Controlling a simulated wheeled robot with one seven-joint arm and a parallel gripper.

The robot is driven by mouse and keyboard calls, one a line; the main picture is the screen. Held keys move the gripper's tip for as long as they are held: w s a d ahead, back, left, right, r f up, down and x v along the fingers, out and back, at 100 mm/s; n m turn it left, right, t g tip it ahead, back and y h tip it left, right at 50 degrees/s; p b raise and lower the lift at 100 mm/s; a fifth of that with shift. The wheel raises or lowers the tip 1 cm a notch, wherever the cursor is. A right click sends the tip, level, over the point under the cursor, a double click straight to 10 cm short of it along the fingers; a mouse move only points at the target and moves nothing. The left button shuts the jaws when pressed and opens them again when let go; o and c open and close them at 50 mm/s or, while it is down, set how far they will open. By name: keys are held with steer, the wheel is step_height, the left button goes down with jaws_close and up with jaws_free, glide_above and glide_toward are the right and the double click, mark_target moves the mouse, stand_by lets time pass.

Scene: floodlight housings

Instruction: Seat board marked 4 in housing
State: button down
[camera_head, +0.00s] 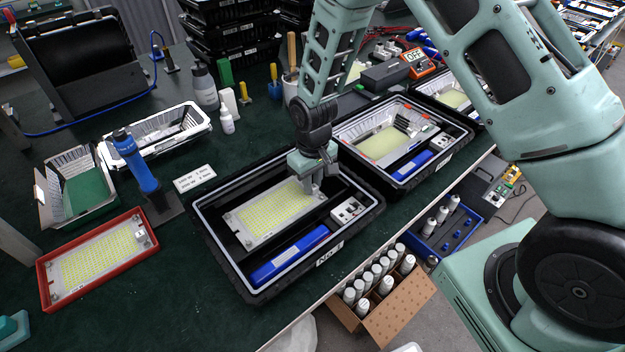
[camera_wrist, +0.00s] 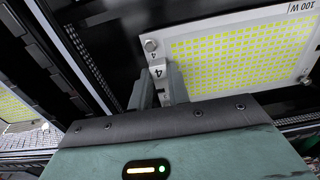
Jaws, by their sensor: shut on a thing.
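The board marked 4 (camera_head: 270,212) is a white panel with a yellow-green LED grid. It lies inside the outline of the black housing (camera_head: 232,277); I cannot tell whether it rests flat on the floor or sits slightly above it. My gripper (camera_head: 316,184) is at the board's right end. In the wrist view my gripper (camera_wrist: 160,88) is shut on a small tab marked 4 at the board's corner. The board (camera_wrist: 240,55) there shows screws at its corners and a 100 W label. The fingers hide part of the tab.
The housing also holds a blue bar (camera_head: 290,256) and a grey terminal block (camera_head: 348,211). A second housing (camera_head: 440,160) with a board stands at its right. A red tray (camera_head: 95,293) with another board and a blue tool (camera_head: 135,160) are at left. The table edge is in front.

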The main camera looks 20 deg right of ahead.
steer(key=shift+f+b, duration=0.4)
steer(key=shift+f, duration=0.25)
steer(key=c, duration=1.3)
jaws_free()
steer(key=shift+o, duration=0.2)
steer(key=shift+r, duration=0.1)
step_height(320, 180, up, 17)
steer(key=b, duration=0.1)
steer(key=shift+r, duration=0.15)
steer(key=shift+d, duration=0.1)
steer(key=s+a+r+n, duration=0.1)
steer(key=s+a, duration=0.1)
steer(key=s, duration=0.7)
steer(key=s+a+r+n, duration=0.1)
steer(key=s+a+r, duration=0.1)
steer(key=s, duration=0.7)
steer(key=s+a+r+n, duration=0.2)
steer(key=s, duration=0.6)
steer(key=shift+s+a+r, duration=0.2)
steer(key=shift+s+r, duration=0.05)
steer(key=shift+s, duration=0.15)
